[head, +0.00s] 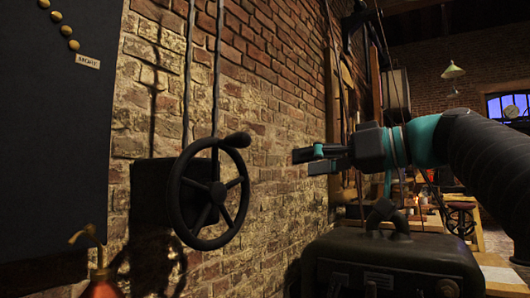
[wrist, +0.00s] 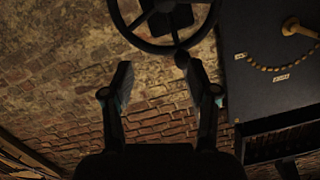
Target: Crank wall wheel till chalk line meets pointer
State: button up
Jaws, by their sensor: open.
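The dark spoked wall wheel (head: 218,191) hangs on the brick wall left of centre in the head view. Its crank knob (head: 238,140) sticks out at the upper right of the rim. My gripper (head: 304,161) is open and empty to the right of the wheel, apart from it. In the wrist view the wheel (wrist: 150,46) shows at the top, cut off by the frame edge. The knob (wrist: 182,59) appears between the fingertips of my gripper (wrist: 160,78) there, slightly beyond them. I cannot make out a chalk line or the wheel's pointer.
A dark panel (head: 55,150) with brass studs and a label stands left of the wheel. An orange bottle (head: 100,288) is at the lower left. A dark metal case with a handle (head: 395,262) stands below my arm. Chains or rods run above the wheel.

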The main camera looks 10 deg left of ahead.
aim_at(250, 138)
notch_tip(250, 138, up, 5)
jog(key=n+g+y, duration=0.2)
jog(key=n, duration=0.1)
jog(key=shift+t, duration=0.4)
jog(key=x, duration=0.4)
jog(key=p+x, duration=0.1)
jog(key=x, duration=0.9)
jog(key=shift+s+a+f, duration=0.1)
jog(key=shift+s+f, duration=0.05)
jog(key=shift+s, duration=0.2)
grip_shut()
